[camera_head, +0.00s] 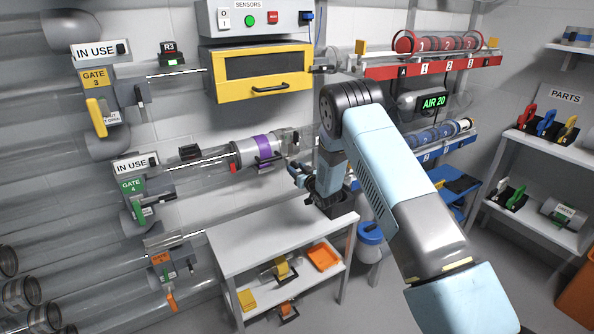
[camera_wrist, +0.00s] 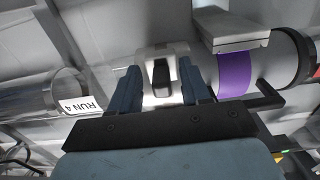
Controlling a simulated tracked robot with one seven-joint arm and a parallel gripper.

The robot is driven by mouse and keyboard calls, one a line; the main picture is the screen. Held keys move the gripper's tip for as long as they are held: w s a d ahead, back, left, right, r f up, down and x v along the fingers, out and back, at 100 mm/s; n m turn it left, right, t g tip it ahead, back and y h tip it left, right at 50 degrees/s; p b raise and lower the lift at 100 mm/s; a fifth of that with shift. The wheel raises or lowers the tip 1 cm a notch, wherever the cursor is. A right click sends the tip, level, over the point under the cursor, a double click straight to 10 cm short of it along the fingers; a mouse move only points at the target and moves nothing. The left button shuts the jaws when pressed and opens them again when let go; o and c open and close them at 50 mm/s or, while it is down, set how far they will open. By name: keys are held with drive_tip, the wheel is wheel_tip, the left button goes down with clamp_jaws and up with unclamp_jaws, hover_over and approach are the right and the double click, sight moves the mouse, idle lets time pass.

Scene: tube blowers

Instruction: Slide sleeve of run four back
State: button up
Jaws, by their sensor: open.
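The run four line shows in the head view as a clear tube with a white cylindrical section, which I take to be the sleeve, bearing a purple band (camera_head: 262,147). The purple band also shows at the right in the wrist view (camera_wrist: 235,76). My gripper (camera_head: 298,175) is just right of and below the banded section. Its blue fingers (camera_wrist: 162,88) are apart, with a pale block with a black insert (camera_wrist: 161,70) showing between them. I cannot tell whether they touch it.
A white bench (camera_head: 275,227) stands below my gripper, with an orange tray (camera_head: 323,256) on its lower shelf. A yellow-framed box (camera_head: 262,70) is above run four. The green Gate 4 plate (camera_head: 131,186) is at left. A blue rack (camera_head: 440,136) is at right.

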drive_tip(key=shift+c, duration=0.4)
clamp_jaws()
drive_tip(key=shift+a, duration=0.1)
